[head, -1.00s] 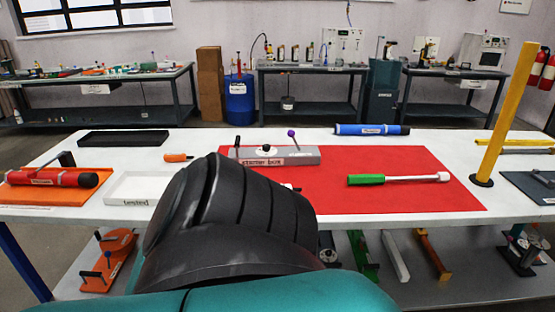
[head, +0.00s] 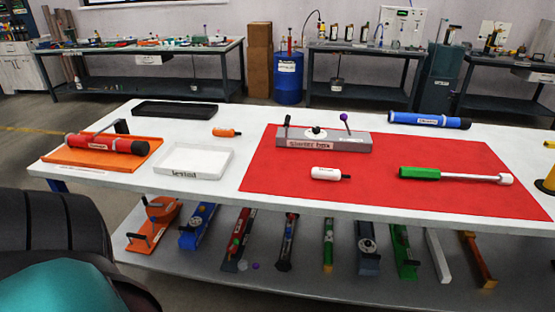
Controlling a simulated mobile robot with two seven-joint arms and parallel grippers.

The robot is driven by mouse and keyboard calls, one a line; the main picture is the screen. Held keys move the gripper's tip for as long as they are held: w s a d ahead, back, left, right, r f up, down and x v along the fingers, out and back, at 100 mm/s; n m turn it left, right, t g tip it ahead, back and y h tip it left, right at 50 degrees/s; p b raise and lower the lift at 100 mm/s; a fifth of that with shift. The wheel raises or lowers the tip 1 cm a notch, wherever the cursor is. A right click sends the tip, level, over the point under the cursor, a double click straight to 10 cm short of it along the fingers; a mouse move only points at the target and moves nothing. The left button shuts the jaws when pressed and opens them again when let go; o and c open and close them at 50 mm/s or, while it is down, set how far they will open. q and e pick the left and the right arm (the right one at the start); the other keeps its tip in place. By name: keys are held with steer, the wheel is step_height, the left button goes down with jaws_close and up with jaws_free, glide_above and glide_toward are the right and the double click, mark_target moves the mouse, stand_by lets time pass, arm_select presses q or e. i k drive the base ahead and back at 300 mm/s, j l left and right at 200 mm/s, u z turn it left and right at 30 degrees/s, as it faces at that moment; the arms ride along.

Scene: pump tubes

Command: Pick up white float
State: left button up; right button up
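The white float (head: 326,173) is a small white cylinder with a short dark stem at its right end. It lies on the red mat (head: 280,180), in front of the grey starter box (head: 322,140) and left of the green-handled tool (head: 450,175). Nothing touches it. Neither of my grippers shows in the head view. Only a dark and teal part of my own arm shows at the lower left, well away from the float.
Left of the mat are a white "tested" tray (head: 187,174), an orange float (head: 227,132), a black tray (head: 174,109) and a red tube (head: 105,144) on an orange stand. A blue tube (head: 429,120) lies behind. Several tools lie on the lower shelf.

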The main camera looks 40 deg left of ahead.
mark_target(324, 173)
steer(key=u, duration=1.1)
